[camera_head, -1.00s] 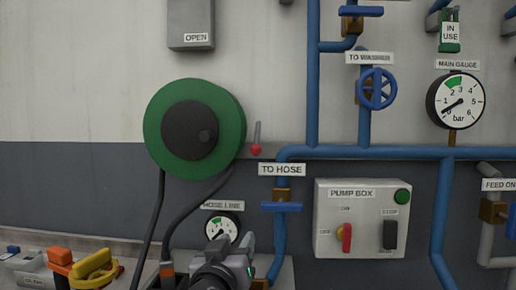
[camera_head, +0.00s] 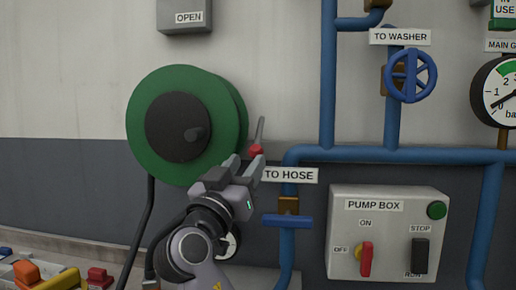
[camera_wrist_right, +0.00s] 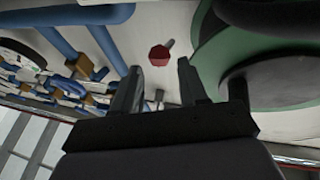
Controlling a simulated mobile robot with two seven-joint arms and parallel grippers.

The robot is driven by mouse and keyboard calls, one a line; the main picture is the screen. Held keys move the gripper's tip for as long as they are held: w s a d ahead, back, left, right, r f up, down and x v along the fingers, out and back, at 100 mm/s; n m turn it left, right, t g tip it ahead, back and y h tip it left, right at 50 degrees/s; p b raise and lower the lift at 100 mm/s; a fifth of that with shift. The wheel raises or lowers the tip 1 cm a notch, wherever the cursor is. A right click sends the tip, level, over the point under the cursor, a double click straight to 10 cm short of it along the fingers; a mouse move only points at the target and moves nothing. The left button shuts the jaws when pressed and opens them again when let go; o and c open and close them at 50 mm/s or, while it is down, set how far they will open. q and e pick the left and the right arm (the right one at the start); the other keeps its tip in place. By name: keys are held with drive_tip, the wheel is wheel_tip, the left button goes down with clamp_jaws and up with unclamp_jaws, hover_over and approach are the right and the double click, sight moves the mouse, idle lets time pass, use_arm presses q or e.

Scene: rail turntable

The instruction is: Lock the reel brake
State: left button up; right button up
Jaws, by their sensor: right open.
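The green reel (camera_head: 222,100) with its black hub (camera_head: 178,127) hangs on the wall at left centre. Just right of it is a small lever with a grey shaft (camera_head: 260,130) pointing up and a red end (camera_head: 256,150) at the bottom. My right gripper (camera_head: 246,166) is open and empty, its fingertips just below the red end. In the right wrist view the red end (camera_wrist_right: 159,55) shows beyond the gap between the open fingers (camera_wrist_right: 160,80), apart from both. The reel (camera_wrist_right: 225,50) fills the right side there. My left gripper is out of view.
The "TO HOSE" label (camera_head: 290,175) and blue pipe (camera_head: 300,152) are close right of my gripper. The pump box (camera_head: 388,270) is lower right. My arm partly covers the hose line gauge (camera_head: 233,243). An "OPEN" box (camera_head: 184,14) hangs above the reel.

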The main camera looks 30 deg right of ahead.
sight(253, 155)
drive_tip(key=p+x, duration=0.1)
drive_tip(key=x, duration=0.4)
drive_tip(key=shift+p, duration=0.4)
drive_tip(key=shift+w+d+r, duration=0.15)
drive_tip(key=shift+w+d, duration=0.1)
drive_tip(key=shift+d, duration=0.1)
clamp_jaws()
